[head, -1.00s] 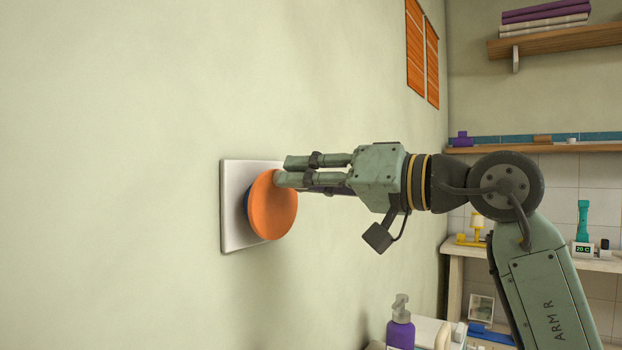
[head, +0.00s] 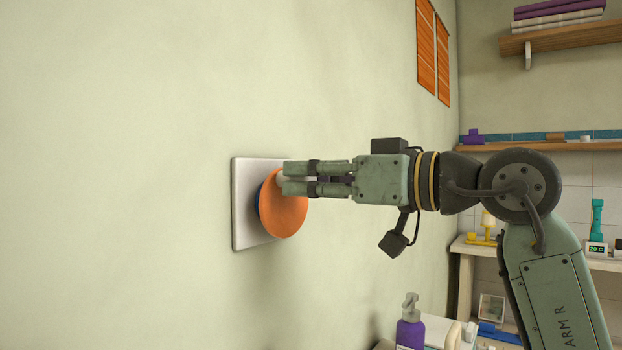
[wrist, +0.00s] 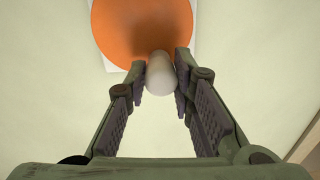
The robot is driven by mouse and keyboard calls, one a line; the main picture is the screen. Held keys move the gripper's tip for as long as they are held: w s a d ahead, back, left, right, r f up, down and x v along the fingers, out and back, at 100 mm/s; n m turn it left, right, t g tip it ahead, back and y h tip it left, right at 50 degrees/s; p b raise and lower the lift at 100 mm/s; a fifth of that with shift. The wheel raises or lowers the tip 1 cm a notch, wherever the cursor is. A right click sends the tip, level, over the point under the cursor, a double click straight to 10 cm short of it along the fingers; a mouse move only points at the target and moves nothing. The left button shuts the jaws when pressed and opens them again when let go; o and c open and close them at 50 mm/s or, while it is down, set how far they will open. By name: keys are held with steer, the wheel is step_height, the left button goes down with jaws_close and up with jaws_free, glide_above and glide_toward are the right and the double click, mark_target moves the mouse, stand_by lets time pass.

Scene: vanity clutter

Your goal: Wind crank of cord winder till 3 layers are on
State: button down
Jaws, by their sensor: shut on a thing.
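The cord winder is on the wall at the left of the head view. It has a white square backplate (head: 243,215) and an orange disc (head: 285,212), with a dark blue part showing behind the disc's left edge. My gripper (head: 285,178) reaches in from the right and is shut on a pale crank knob near the top of the disc. In the wrist view the crank knob (wrist: 160,74) sits between my two fingertips, in front of the orange disc (wrist: 145,25). Any cord, and how many layers are wound, is hidden behind the disc.
A purple pump bottle (head: 410,325) stands below my arm. A counter at the right holds a yellow lamp (head: 487,226) and a teal device (head: 597,218). Shelves hang on the back wall, one with folded towels (head: 560,14). The wall around the winder is bare.

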steer(key=shift+f, duration=0.1)
steer(key=c, duration=1.4)
jaws_free()
steer(key=shift+o, duration=0.2)
steer(key=v, duration=1.2)
